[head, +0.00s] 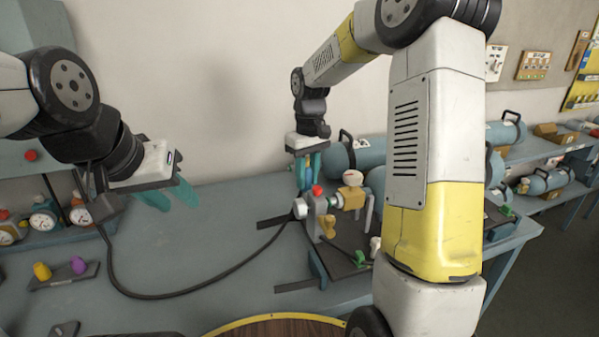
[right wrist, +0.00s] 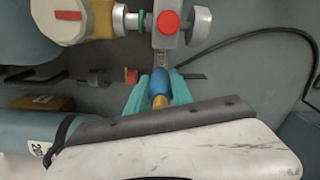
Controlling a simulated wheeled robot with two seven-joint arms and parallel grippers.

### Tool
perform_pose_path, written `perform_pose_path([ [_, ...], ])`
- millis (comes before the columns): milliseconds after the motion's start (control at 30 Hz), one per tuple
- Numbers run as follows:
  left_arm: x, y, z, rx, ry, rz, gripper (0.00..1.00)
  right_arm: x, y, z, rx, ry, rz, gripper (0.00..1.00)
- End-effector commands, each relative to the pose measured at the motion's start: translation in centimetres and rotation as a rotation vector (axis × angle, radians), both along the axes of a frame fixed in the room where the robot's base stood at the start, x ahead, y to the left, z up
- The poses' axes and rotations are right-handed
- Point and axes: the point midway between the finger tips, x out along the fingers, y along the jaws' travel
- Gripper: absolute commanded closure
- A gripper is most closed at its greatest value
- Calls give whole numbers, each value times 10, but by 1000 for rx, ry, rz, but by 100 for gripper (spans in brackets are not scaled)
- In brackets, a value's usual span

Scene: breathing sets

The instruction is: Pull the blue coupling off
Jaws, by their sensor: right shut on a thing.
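The blue coupling (right wrist: 160,82) shows in the right wrist view between the teal fingers of my right gripper (right wrist: 160,88), with a yellow end below it. My right gripper (head: 307,182) is shut on it. The coupling's upper end meets the grey valve body (right wrist: 167,45) with a red button; I see no clear gap there. In the head view the coupling is mostly hidden by the fingers, above the valve body (head: 317,215). My left gripper (head: 170,194) is open and empty over the left of the bench, apart from everything.
A black hose (head: 195,286) runs across the bench (head: 215,240) from the valve to the left. Gauges (head: 43,220) and a small rack with yellow and purple pieces (head: 64,276) stand at left. Grey-blue cylinders (head: 365,155) lie behind the valve. The bench middle is mostly clear.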

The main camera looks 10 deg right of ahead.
Motion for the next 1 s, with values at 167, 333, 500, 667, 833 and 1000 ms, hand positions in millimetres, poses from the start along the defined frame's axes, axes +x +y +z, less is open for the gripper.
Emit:
perform_pose_path([
  [167, 0, 0, 0, 0, 0, 0, 64, 0, 0, 1, 0, -1, 0, 100],
  [333, 0, 0, 0, 0, 0, 0, 64, 0, 0, 1, 0, -2, 0, 100],
  [500, 0, 0, 0, 0, 0, 0, 64, 1, 0, 2, 0, -2, 0, 100],
  [667, 0, 0, 0, 0, 0, 0, 64, 1, 0, 3, 0, -2, 0, 100],
  [833, 0, 0, 0, 0, 0, 0, 64, 1, 0, 8, 1, -3, 0, 100],
  [1000, 0, 0, 0, 0, 0, 0, 64, 1, 0, 17, 0, -2, 0, 100],
])
